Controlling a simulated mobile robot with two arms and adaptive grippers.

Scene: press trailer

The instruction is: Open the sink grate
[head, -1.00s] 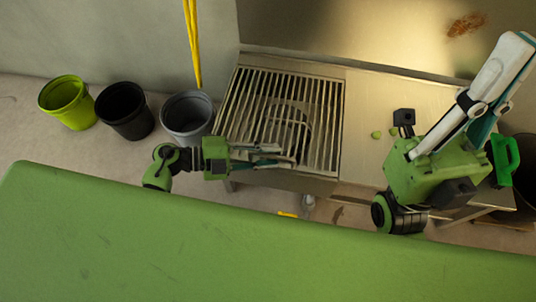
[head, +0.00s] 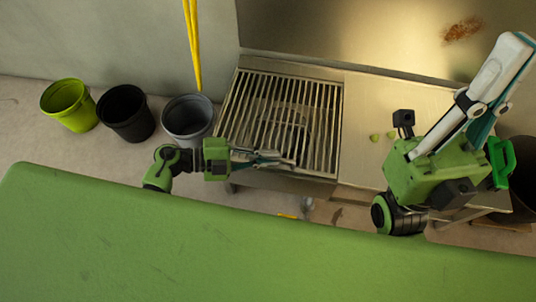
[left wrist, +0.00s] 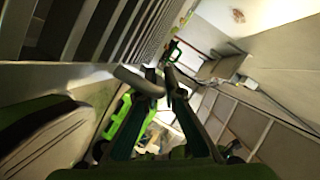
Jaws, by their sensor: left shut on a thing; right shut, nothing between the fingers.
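The metal sink grate (head: 316,125) has many parallel bars and lies over the sink in the counter; a dark basin shows through its bars. My left gripper (head: 290,163) is at the grate's near edge, its fingers together. In the left wrist view, a grey rounded handle-like piece (left wrist: 138,81) reaches to the fingertips of my left gripper (left wrist: 165,72), and the grate bars (left wrist: 90,30) fill the upper left. The exact grip is partly hidden. My right gripper (head: 520,45) is raised at the right, shut and empty, away from the grate.
Lime (head: 68,105), black (head: 126,112) and grey (head: 188,118) buckets stand on the floor left of the sink. A yellow strap (head: 192,45) hangs behind. Small green bits lie on the counter (head: 362,110). My green body fills the foreground.

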